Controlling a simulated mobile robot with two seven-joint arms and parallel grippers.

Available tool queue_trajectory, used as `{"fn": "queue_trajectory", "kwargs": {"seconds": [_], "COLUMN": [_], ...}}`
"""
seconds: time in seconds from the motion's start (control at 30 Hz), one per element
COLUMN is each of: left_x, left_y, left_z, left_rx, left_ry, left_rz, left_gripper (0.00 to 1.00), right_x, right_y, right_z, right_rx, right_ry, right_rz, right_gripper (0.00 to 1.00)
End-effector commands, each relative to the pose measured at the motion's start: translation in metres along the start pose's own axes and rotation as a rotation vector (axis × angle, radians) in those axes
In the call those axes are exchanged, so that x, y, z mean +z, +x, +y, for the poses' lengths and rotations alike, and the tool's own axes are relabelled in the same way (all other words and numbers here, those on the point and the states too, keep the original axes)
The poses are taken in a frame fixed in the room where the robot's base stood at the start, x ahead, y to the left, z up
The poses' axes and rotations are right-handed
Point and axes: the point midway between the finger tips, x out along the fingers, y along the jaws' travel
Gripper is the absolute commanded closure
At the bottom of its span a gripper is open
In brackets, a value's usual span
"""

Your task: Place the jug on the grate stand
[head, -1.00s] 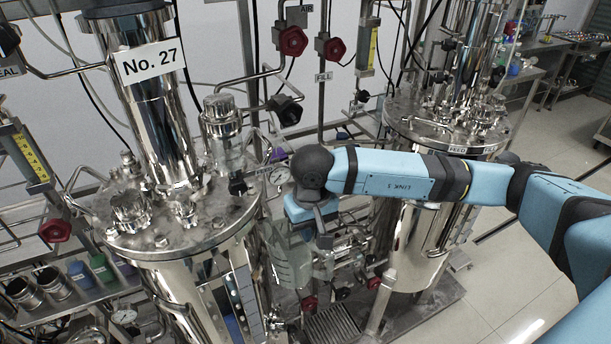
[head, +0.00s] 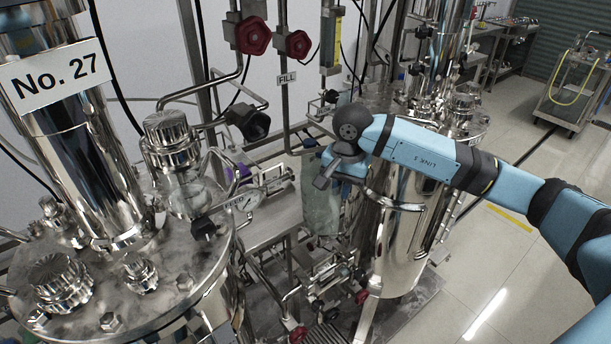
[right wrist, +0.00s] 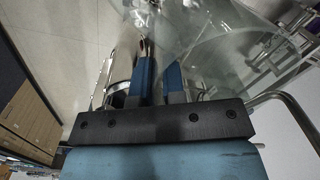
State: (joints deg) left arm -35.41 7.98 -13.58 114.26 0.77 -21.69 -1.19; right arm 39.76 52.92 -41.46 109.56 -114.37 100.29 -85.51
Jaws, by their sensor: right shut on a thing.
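The jug (head: 322,210) is clear and slightly greenish. It hangs below my right wrist in the head view, in front of the pipework between the two steel vessels. My right gripper (right wrist: 160,62) is shut on the jug, whose clear wall (right wrist: 205,40) fills the upper middle of the right wrist view. The exact grip point is hard to see through the clear wall. A slatted grate (head: 325,337), which looks like the grate stand, shows at the bottom edge of the head view, low between the vessels and mostly cut off. My left gripper is not in view.
The vessel marked No. 27 (head: 120,265) stands close at left, with fittings on its lid. A second steel vessel (head: 405,245) stands just behind and right of the jug. Red-knobbed valves and pipes (head: 330,280) crowd the gap. Open floor (head: 500,270) lies at right.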

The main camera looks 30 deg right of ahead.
Motion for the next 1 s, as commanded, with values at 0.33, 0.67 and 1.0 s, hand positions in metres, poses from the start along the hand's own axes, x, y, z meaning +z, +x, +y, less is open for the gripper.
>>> {"fn": "queue_trajectory", "kwargs": {"seconds": [0.33,0.67,1.0], "left_x": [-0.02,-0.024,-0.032], "left_y": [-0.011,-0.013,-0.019], "left_z": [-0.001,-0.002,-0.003], "left_rx": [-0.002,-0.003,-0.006], "left_ry": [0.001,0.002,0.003], "left_rz": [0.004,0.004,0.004], "left_gripper": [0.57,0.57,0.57], "right_x": [-0.042,-0.057,-0.057], "right_y": [0.0,0.003,0.039], "right_z": [-0.08,-0.105,-0.101], "right_rx": [-0.001,0.0,-0.001], "right_ry": [0.0,-0.001,-0.003], "right_rz": [-0.002,-0.001,0.001], "right_gripper": [1.0,1.0,1.0]}}
